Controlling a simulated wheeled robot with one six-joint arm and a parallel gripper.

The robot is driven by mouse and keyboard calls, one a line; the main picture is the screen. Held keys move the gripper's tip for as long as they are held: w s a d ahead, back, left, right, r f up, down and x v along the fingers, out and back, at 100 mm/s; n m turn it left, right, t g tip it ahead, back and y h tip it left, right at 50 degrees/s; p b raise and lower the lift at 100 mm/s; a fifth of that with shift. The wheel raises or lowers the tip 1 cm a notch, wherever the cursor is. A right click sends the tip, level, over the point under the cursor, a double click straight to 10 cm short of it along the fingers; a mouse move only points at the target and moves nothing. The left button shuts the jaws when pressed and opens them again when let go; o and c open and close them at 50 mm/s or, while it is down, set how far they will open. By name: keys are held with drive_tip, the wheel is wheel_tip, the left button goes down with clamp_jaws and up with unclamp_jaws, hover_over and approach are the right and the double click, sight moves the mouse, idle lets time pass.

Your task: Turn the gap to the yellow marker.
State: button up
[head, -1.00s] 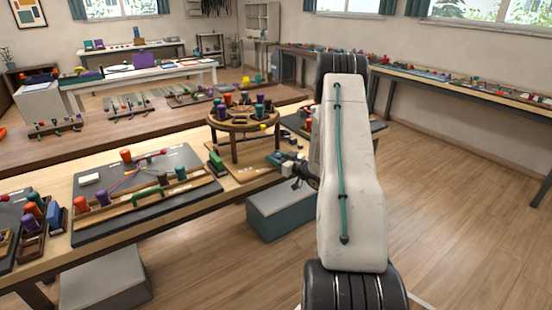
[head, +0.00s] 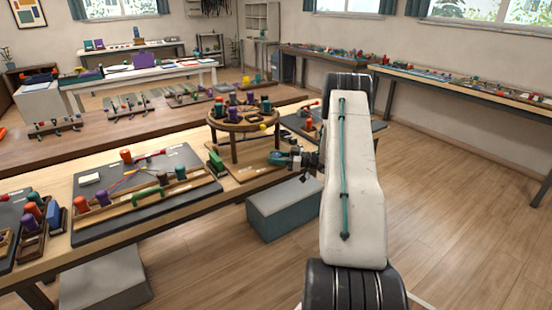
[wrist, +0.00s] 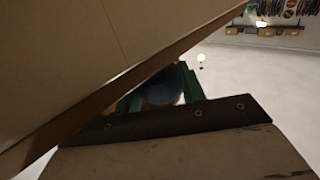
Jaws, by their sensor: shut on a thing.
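The round wooden braiding stand (head: 243,124) stands on legs on the near bench, with several purple, green and orange bobbins around its top. The yellow marker (head: 263,127) is a small ball at its front right edge. I cannot make out the gap between the bobbins clearly. My gripper (head: 276,157) is low at the right of the stand, below its top. In the wrist view, its green fingers (wrist: 163,88) are shut on a dark blue rounded thing (wrist: 163,92), partly hidden by a slanting board. I cannot tell exactly what that thing is.
A dark board (head: 145,205) with bobbins and cords lies to the left on the same bench. A green block (head: 216,160) stands left of the stand. A grey box (head: 283,208) is on the floor below my arm. Floor at right is clear.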

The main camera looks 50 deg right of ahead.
idle(0.3)
drive_tip(key=o, duration=1)
drive_tip(key=shift+c, duration=0.2)
drive_tip(key=v, duration=0.7)
drive_tip(key=shift+s+d, duration=0.2)
drive_tip(key=shift+s, duration=0.1)
